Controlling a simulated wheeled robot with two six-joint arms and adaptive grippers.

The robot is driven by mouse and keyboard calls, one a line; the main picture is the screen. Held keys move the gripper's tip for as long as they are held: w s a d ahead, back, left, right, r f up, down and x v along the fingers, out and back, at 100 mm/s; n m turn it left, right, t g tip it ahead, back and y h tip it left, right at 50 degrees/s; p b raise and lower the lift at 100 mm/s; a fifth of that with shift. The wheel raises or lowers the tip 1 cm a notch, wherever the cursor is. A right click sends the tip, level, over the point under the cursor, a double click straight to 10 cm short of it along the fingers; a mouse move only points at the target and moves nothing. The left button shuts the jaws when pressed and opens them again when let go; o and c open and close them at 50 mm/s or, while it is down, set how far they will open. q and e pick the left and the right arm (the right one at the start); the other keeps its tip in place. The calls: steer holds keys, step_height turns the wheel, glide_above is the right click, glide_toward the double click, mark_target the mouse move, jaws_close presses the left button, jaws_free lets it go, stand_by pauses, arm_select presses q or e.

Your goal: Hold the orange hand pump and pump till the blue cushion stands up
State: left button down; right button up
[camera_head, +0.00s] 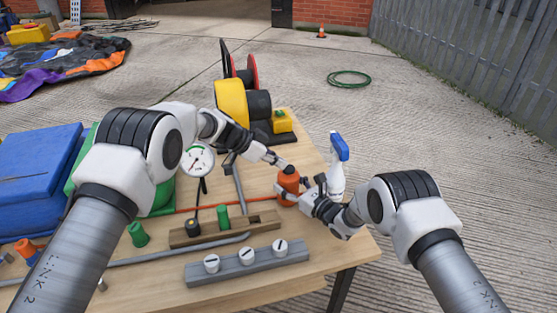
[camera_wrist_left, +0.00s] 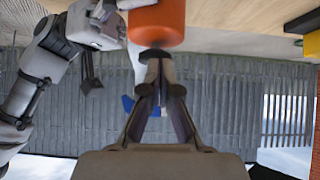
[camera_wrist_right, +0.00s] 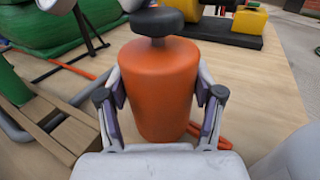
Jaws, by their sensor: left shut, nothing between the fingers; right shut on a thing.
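The orange hand pump (camera_head: 288,186) stands upright on the wooden table, with a dark round knob (camera_wrist_right: 157,22) on top. My right gripper (camera_head: 297,190) is shut around the orange body, one finger on each side in the right wrist view (camera_wrist_right: 160,105). My left gripper (camera_head: 281,163) is shut and empty, its tips at the knob; whether they touch it I cannot tell. In the left wrist view, the closed fingertips (camera_wrist_left: 157,56) sit against the pump's top end, with the orange body (camera_wrist_left: 156,24) beyond. Blue padded slabs (camera_head: 40,165), perhaps the cushion, lie at the left.
A spray bottle (camera_head: 337,168) stands just right of the pump. A pressure gauge (camera_head: 198,161), a yellow and black blower (camera_head: 243,103), a wooden block with a green peg (camera_head: 223,217) and a grey strip with white knobs (camera_head: 246,262) share the table. An orange hose (camera_head: 240,203) runs left.

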arm_select(q)
steer(key=d+r+v, duration=0.1)
steer(key=r+v, duration=0.1)
steer(key=v, duration=1)
steer(key=shift+w+r, duration=0.25)
steer(key=shift+r, duration=0.05)
steer(key=shift+d, duration=0.1)
stand_by(0.5)
step_height(320, 180, up, 4)
steer(key=x, duration=0.4)
steer(key=f+x, duration=0.1)
steer(key=x, duration=0.3)
steer(key=s+a+x, duration=0.1)
steer(key=x, duration=0.3)
steer(key=shift+s+f, duration=0.1)
steer(key=shift+f, duration=0.75)
steer(key=shift+f, duration=0.1)
